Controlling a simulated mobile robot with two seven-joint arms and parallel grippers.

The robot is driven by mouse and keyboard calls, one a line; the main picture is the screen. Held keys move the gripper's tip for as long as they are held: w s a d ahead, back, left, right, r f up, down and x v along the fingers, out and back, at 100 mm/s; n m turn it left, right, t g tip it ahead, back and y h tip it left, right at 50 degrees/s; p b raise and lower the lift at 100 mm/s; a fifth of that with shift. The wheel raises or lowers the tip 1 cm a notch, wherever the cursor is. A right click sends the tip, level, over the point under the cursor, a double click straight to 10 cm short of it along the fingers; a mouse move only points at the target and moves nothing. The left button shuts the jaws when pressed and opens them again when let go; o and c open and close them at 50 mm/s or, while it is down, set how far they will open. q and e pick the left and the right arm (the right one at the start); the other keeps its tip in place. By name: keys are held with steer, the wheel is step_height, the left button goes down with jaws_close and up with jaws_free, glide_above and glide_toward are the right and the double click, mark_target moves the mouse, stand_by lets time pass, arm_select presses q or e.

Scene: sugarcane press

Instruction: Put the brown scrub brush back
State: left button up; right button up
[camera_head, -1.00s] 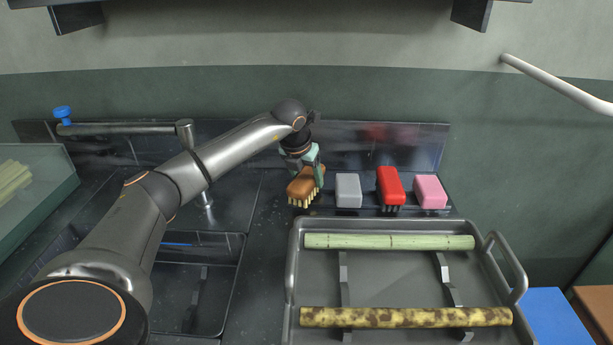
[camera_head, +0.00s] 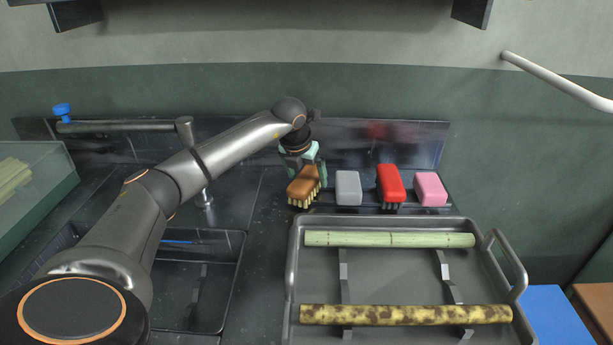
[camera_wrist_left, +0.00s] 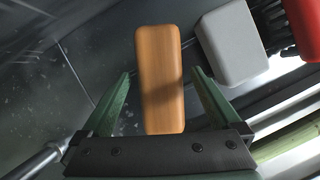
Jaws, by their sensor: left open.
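The brown scrub brush (camera_head: 304,184) has a wooden back and pale bristles. It sits bristles down at the left end of a row of brushes and blocks behind the tray. In the left wrist view the brown scrub brush (camera_wrist_left: 160,75) lies between the two green fingers, with a gap on each side. My left gripper (camera_head: 302,165) is open and stands just behind and over the brush; it also shows in the left wrist view (camera_wrist_left: 160,95). My right gripper is not in view.
A grey block (camera_head: 348,188), a red brush (camera_head: 390,185) and a pink block (camera_head: 430,190) stand to the right. A tray (camera_head: 292,270) with two cane stalks is in front. A sink (camera_head: 215,285) and tap lie left.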

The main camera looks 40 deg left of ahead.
arm_select(q)
steer(key=p+v, duration=0.1)
steer(key=v, duration=1.1)
steer(key=shift+r, duration=0.35)
